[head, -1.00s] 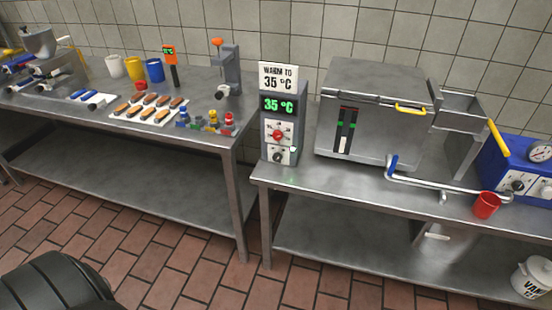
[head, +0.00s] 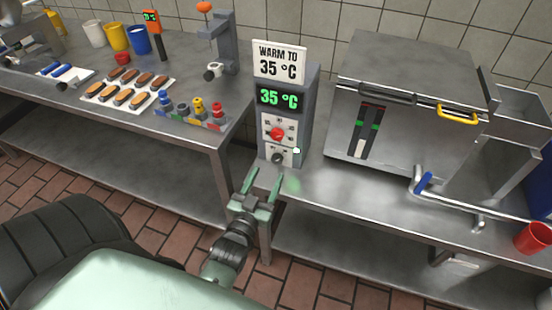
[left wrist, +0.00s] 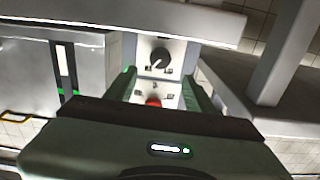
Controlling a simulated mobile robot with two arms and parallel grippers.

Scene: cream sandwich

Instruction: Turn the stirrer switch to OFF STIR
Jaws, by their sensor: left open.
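The grey control box (head: 306,98) stands at the left end of the right-hand steel table. Its front has a red knob (head: 277,134) and, below it, a small dark knob (head: 278,158). The knob labels are too small to read. My left gripper (head: 263,181) is open and empty, in front of and below the dark knob, by the table's front edge. In the left wrist view, the dark knob (left wrist: 160,58) shows beyond the spread fingers, and the red knob (left wrist: 153,101) is partly hidden by my gripper body. My right gripper is not in view.
A steel vat (head: 400,90) with a yellow handle stands right of the box, with a pipe and a red cup (head: 533,238). The left table (head: 190,135) holds trays, cups and coloured pegs. A gap separates the tables.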

